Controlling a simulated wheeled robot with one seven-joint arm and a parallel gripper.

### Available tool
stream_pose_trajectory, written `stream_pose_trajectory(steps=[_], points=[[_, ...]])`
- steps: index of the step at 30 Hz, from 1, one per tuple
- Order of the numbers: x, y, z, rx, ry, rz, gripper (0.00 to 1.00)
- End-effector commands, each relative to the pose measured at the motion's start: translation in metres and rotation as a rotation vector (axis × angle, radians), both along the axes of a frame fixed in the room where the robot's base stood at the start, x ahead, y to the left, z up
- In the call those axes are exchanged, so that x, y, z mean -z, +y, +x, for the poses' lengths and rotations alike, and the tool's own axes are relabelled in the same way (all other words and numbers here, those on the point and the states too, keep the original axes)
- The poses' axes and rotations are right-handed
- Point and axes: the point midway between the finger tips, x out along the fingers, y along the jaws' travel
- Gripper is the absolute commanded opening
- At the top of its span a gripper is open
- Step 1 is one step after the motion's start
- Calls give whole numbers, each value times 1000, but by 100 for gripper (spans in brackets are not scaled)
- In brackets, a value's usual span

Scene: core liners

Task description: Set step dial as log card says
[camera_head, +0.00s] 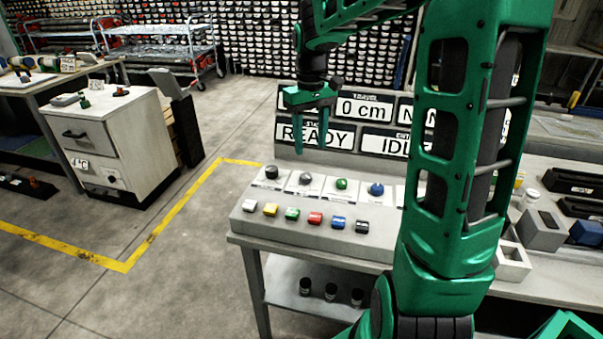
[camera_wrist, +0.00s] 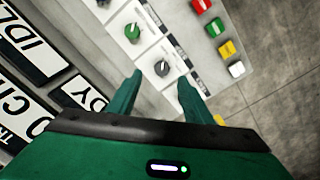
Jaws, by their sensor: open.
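A sloped console (camera_head: 300,225) carries a row of dials: black (camera_head: 270,172), grey (camera_head: 305,179), green (camera_head: 341,184) and blue (camera_head: 376,189). Their labels are too small to read, so I cannot tell which is the step dial. My gripper (camera_head: 312,147) is open and empty, pointing down above the dials. In the wrist view the grey dial (camera_wrist: 162,68) appears between my fingertips (camera_wrist: 160,78), with the green dial (camera_wrist: 132,32) beyond. The black dial is hidden there. I cannot make out a log card.
Display panels behind the dials read "0 cm" (camera_head: 365,108), "READY" (camera_head: 315,133) and "IDLE" (camera_head: 392,142). Several coloured buttons (camera_head: 315,217) line the console's front. My arm covers the console's right part. Open floor lies left; a drawer cabinet (camera_head: 115,150) stands there.

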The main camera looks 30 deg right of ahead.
Motion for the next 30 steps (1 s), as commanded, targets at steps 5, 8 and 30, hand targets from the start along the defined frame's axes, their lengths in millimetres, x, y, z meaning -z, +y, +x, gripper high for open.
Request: stream_pose_trajectory(steps=[5, 8, 30], points=[[5, 4, 13, -23, -6, 19, 46], [15, 5, 14, -25, -4, 20, 46], [108, 5, 13, -25, -6, 17, 46]])
